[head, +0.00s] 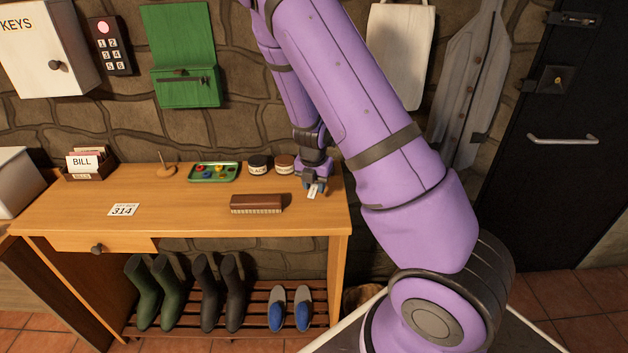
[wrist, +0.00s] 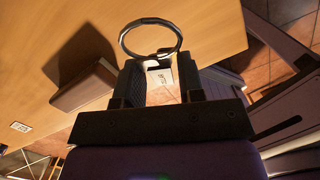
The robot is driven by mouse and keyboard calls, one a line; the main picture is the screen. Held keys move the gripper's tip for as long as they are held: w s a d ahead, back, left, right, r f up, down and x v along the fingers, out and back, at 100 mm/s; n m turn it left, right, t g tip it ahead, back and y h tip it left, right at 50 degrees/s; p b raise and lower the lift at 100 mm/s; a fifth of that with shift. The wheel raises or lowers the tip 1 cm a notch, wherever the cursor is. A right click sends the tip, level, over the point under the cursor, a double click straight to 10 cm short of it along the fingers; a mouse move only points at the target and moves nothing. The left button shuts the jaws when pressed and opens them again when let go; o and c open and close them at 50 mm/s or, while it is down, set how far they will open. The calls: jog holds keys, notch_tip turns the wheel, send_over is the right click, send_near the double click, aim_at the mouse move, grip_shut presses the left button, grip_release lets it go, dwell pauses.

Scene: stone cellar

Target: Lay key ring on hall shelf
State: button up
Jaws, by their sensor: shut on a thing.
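The key ring shows in the wrist view as a large metal ring (wrist: 124,45) with a small pale tag hanging from it between my fingers. In the head view only its white tag (head: 313,193) shows clearly. My gripper (head: 314,184) is shut on the key ring; it also fills the lower middle of the wrist view (wrist: 160,80). It points down over the right end of the wooden hall shelf (head: 185,222), which also shows in the wrist view (wrist: 215,30). I cannot tell whether the key ring touches the wood.
A brush (head: 256,203) lies left of my gripper. Two round tins (head: 258,165) (head: 284,164) and a green tray (head: 213,172) stand behind. A card marked 314 (head: 123,210) and a bill box (head: 88,163) are further left. Bare wood lies right of the brush. Boots (head: 232,290) stand below.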

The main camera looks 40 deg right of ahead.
jog(key=shift+f, duration=2.5)
jog(key=o, duration=0.9)
jog(key=shift+c, duration=0.2)
jog(key=shift+r, duration=0.15)
jog(key=shift+s+a+r, duration=0.15)
jog(key=shift+r, duration=1.6)
jog(key=shift+s+a+r, duration=0.1)
jog(key=shift+a+r, duration=0.1)
jog(key=shift+r, duration=1.5)
jog(key=shift+s+a+r, duration=0.15)
jog(key=shift+r, duration=1.6)
